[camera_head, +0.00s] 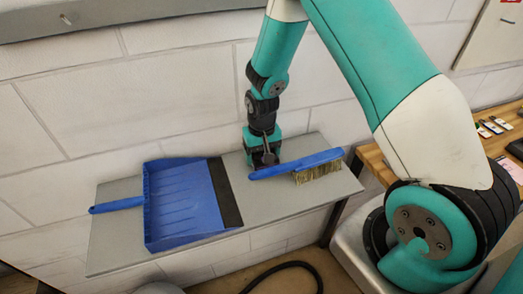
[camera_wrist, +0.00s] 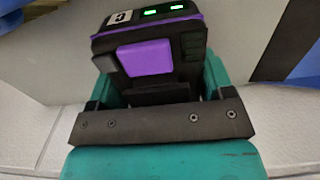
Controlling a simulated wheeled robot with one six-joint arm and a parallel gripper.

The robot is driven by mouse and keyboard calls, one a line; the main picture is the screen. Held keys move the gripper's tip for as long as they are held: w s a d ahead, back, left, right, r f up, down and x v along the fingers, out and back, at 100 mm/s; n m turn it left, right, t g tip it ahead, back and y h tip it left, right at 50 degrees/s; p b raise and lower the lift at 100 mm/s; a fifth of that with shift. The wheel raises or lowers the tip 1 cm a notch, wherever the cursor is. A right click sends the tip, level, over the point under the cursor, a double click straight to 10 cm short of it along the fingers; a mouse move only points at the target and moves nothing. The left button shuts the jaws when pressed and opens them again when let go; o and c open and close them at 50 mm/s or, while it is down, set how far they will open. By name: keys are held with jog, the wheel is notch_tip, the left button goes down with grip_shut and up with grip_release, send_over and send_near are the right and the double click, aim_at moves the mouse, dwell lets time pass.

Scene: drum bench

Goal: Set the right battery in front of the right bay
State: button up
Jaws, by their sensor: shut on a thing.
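A black and purple battery (camera_wrist: 145,58) with a white number label and green lights on its end shows in the wrist view. My gripper (camera_head: 265,158) is shut on it, with a teal finger on each side. In the head view my gripper is low over the grey shelf, between the blue dustpan and the brush. The battery is mostly hidden there behind my wrist, and I cannot tell whether it touches the shelf. No bay can be made out in either view.
The grey shelf (camera_head: 118,250) holds a blue dustpan (camera_head: 180,200) at left and a blue-handled brush (camera_head: 318,172) close on the right of my gripper. A wooden bench (camera_head: 375,163) with small items stands at right. A dark hose (camera_head: 285,266) lies below.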

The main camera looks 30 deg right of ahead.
jog(key=shift+f, duration=0.2)
jog(key=o, duration=1.2)
